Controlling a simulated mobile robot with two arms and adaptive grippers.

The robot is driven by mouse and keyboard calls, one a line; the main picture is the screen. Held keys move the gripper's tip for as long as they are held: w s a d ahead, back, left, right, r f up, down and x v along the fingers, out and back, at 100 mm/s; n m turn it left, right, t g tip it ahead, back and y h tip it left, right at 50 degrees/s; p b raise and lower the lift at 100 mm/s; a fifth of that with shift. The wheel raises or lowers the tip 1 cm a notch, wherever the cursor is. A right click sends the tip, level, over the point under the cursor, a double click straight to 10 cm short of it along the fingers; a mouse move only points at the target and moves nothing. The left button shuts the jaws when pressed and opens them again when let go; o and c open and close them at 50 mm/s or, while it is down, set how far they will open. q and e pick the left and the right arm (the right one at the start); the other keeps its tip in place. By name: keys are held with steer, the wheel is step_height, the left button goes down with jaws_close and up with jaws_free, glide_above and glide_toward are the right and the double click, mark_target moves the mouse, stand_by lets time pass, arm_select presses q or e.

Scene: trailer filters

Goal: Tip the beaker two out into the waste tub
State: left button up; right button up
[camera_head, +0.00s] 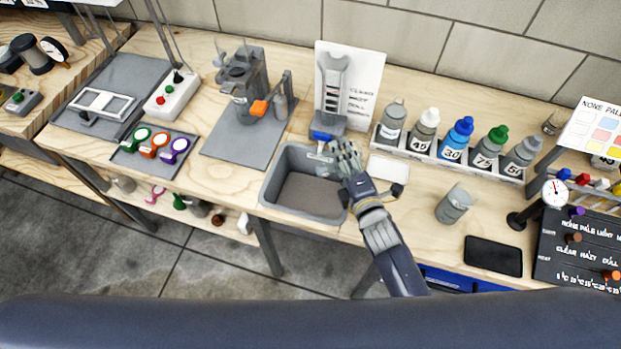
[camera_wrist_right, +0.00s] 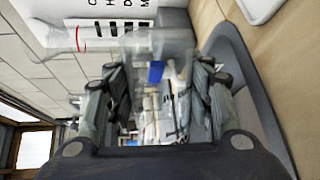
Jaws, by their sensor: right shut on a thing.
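The waste tub (camera_head: 275,195), a grey open bin, sits at the front edge of the wooden bench in the head view; its rim also shows at the right of the wrist view (camera_wrist_right: 245,85). My right gripper (camera_head: 343,158) is over the tub's back right side. In the wrist view, my right gripper (camera_wrist_right: 158,85) is shut on a clear see-through vessel, apparently beaker two (camera_wrist_right: 160,42). The fingers hide part of it, and its contents and exact tilt cannot be told. In the head view the gripper largely hides it. My left gripper is not in view.
A rack of numbered bottles (camera_head: 455,153) stands behind to the right. A grey cup (camera_head: 455,203), a black pad (camera_head: 493,256) and a dial gauge (camera_head: 554,193) are further right. A machine on a grey mat (camera_head: 235,150) stands left. A white card (camera_head: 365,85) stands behind the tub.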

mark_target(331, 156)
steer(key=shift+s+a+r+n, duration=0.1)
steer(key=shift+a+r+n, duration=0.25)
steer(key=shift+r+n, duration=0.25)
stand_by(0.7)
steer(key=shift+s+a+r+n+h, duration=0.1)
steer(key=shift+a+r+n+h, duration=0.3)
steer(key=shift+n, duration=0.4)
stand_by(0.6)
steer(key=shift+s+a+r+n+t+h+b, duration=0.25)
steer(key=shift+a+n, duration=0.2)
steer(key=shift+n, duration=0.3)
steer(key=shift+s+a+r+n+t+h+b, duration=0.15)
steer(key=shift+a+r+n+b, duration=0.2)
steer(key=shift+n, duration=0.4)
stand_by(1.3)
steer(key=shift+w+a, duration=0.1)
stand_by(0.7)
steer(key=shift+p, duration=0.3)
steer(key=m, duration=0.1)
steer(key=d+m+p, duration=0.1)
steer(key=d+f+m, duration=0.1)
steer(key=shift+w+f+y, duration=0.1)
steer(key=shift+w+y, duration=0.2)
steer(key=shift+y, duration=0.1)
steer(key=shift+d+f+m+g, duration=0.2)
steer(key=shift+f+m+g, duration=0.1)
steer(key=shift+f+m, duration=0.1)
steer(key=shift+w, duration=0.1)
